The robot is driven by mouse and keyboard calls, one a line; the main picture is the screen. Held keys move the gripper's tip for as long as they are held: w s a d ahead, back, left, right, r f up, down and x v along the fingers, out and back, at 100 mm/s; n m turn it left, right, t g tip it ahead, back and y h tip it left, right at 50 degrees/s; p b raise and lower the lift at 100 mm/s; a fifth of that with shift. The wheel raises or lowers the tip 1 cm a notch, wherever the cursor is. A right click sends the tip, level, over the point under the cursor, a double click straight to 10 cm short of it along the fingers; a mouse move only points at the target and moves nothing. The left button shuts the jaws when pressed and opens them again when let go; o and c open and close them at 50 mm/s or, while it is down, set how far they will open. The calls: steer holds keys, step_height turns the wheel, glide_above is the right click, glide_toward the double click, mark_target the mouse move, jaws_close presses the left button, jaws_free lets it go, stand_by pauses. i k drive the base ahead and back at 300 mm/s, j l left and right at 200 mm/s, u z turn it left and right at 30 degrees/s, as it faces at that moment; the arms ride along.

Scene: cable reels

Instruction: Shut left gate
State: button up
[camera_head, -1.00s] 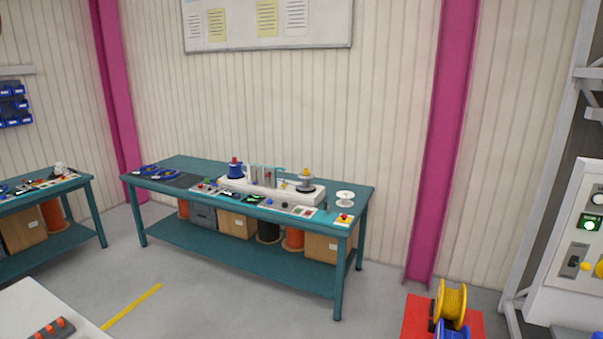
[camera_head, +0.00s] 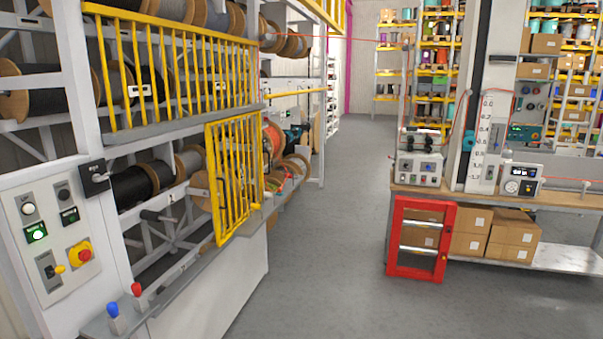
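A yellow barred gate (camera_head: 233,178) stands at the lower level of the cable rack on the left. The left part of that lower bay is uncovered, and dark cable reels (camera_head: 135,185) show there. I cannot tell whether this gate is swung out or slid aside. A longer yellow barred guard (camera_head: 180,72) spans the upper level in front of large reels. Which of these is the left gate is not marked legibly. My gripper is not in view.
A control panel (camera_head: 55,235) with a red button (camera_head: 80,254) is at left. Blue and red-knobbed levers (camera_head: 125,306) stand on the rack's front ledge. A red frame (camera_head: 420,240) stands by the workbench (camera_head: 540,200) at right. Grey floor (camera_head: 325,220) between them is clear.

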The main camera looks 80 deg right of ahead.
mark_target(220, 243)
steer(key=z, duration=2.2)
steer(key=i+l+z, duration=0.15)
steer(key=i+l, duration=0.1)
steer(key=i, duration=0.85)
steer(key=i+u, duration=0.1)
steer(key=i, duration=0.85)
steer(key=i+j, duration=0.2)
steer(key=i, duration=0.25)
steer(key=i+j, duration=0.15)
steer(key=i, duration=0.25)
steer(key=i+j, duration=0.2)
steer(key=i, duration=0.25)
steer(key=u, duration=0.05)
